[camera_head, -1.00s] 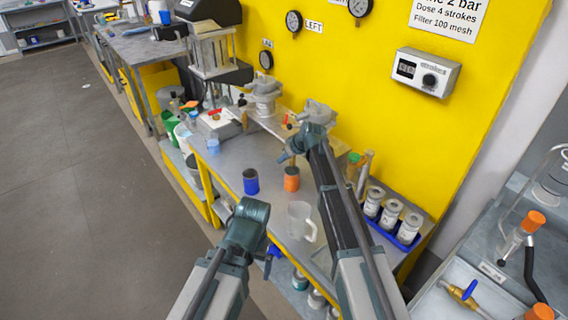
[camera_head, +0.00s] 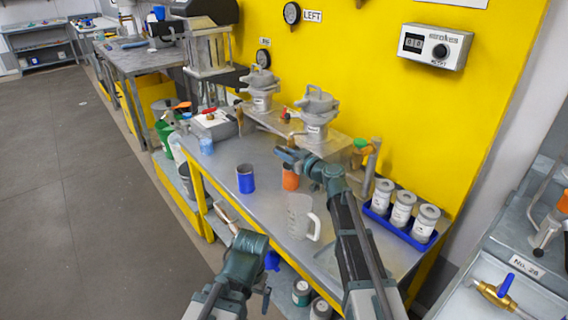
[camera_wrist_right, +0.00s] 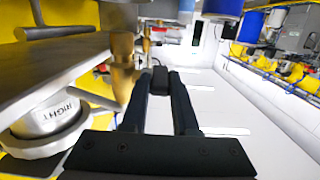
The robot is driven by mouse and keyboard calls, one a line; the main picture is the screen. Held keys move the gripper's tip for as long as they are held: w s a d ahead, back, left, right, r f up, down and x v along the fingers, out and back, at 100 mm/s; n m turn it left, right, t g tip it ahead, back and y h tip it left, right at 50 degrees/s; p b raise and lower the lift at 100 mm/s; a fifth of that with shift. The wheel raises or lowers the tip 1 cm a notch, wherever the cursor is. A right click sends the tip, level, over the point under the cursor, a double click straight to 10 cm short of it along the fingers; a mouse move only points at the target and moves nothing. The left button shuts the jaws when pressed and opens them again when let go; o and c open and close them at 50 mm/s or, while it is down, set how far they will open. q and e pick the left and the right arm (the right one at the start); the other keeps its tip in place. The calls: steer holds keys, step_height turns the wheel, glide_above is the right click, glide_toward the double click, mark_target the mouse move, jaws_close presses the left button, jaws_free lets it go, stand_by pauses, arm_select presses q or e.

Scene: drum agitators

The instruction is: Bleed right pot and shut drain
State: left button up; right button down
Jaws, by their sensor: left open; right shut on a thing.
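The right pot (camera_head: 316,118) is a grey lidded vessel on the raised shelf at the yellow wall. Its RIGHT label shows on the pot in the right wrist view (camera_wrist_right: 48,115). A brass drain tap (camera_wrist_right: 122,75) hangs close beside my right gripper (camera_wrist_right: 165,82). The right gripper's fingers are closed on a small dark piece beside the tap, seemingly its handle; the contact is partly hidden. In the head view, my right gripper (camera_head: 285,153) is below and left of the right pot. My left gripper (camera_head: 267,292) is open and empty, low before the bench edge.
A clear jug (camera_head: 300,217), a blue cup (camera_head: 245,179) and a partly covered orange cup (camera_head: 290,178) stand on the bench. The left pot (camera_head: 262,90) is farther back. A blue tray (camera_head: 412,235) holds white jars at right. A stroke counter (camera_head: 433,46) is on the wall.

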steer(key=shift+f+t+y+b, duration=0.1)
steer(key=shift+t+y+b, duration=0.4)
steer(key=shift+b, duration=0.4)
steer(key=c, duration=1)
jaws_free()
steer(key=shift+o, duration=0.2)
steer(key=v, duration=1.3)
steer(key=shift+s+d, duration=0.15)
steer(key=shift+s, duration=0.2)
